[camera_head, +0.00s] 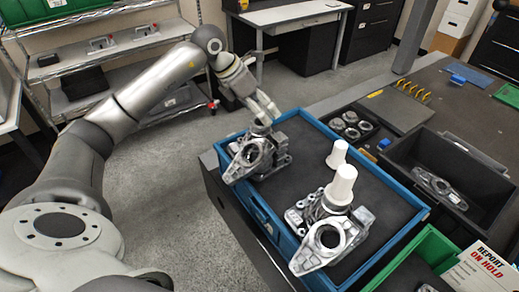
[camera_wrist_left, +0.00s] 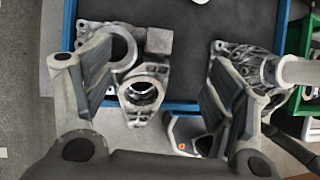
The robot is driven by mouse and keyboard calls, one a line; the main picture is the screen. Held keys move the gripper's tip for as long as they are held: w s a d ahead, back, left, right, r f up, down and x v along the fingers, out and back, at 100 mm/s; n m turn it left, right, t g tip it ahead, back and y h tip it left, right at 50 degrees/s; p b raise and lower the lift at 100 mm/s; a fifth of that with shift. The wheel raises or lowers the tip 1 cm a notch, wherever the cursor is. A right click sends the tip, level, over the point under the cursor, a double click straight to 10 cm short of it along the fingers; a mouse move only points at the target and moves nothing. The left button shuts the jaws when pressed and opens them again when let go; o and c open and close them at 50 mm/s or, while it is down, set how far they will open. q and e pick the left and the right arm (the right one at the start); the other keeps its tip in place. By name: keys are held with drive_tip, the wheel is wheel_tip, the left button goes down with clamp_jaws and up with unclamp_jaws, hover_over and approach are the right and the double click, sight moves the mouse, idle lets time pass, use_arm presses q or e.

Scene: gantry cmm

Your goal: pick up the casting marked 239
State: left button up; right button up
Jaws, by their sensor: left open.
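A grey metal casting (camera_head: 248,157) lies at the far left end of the blue-rimmed tray (camera_head: 398,222). A second grey casting (camera_head: 322,241) lies at the tray's near end, with a white cylinder (camera_head: 342,186) on it. No number is legible on either casting. My left gripper (camera_head: 262,122) is just above the far-left casting, pointing down. In the left wrist view the gripper (camera_wrist_left: 160,65) is open, with the far-left casting (camera_wrist_left: 143,88) between and below its fingers. The near casting (camera_wrist_left: 254,72) shows beyond the right finger. Contact cannot be told. My right gripper is out of view.
Another white cylinder (camera_head: 337,154) stands in the tray between the castings. A black bin (camera_head: 480,190) with another casting (camera_head: 440,187) stands at right. Several metal rings (camera_head: 351,126) lie behind the tray. A green bin (camera_head: 428,250) and an "on hold" sign (camera_head: 484,271) are at near right.

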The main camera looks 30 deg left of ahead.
use_arm(q)
drive_tip(key=s+a+y, duration=0.1)
drive_tip(key=a+y, duration=0.1)
drive_tip(key=a, duration=0.3)
drive_tip(key=p, duration=0.2)
approach(256, 121)
wheel_tip(256, 121, down, 2)
drive_tip(key=d, duration=0.2)
drive_tip(key=shift+f+n+g, duration=0.4)
drive_tip(key=shift+f, duration=0.2)
drive_tip(key=p+x, duration=0.2)
drive_tip(key=x, duration=0.1)
drive_tip(key=shift+w+d+f, duration=0.1)
drive_tip(key=shift+w+f, duration=0.1)
drive_tip(key=shift+w, duration=0.15)
drive_tip(key=shift+w+f, duration=0.15)
drive_tip(key=shift+f, duration=0.25)
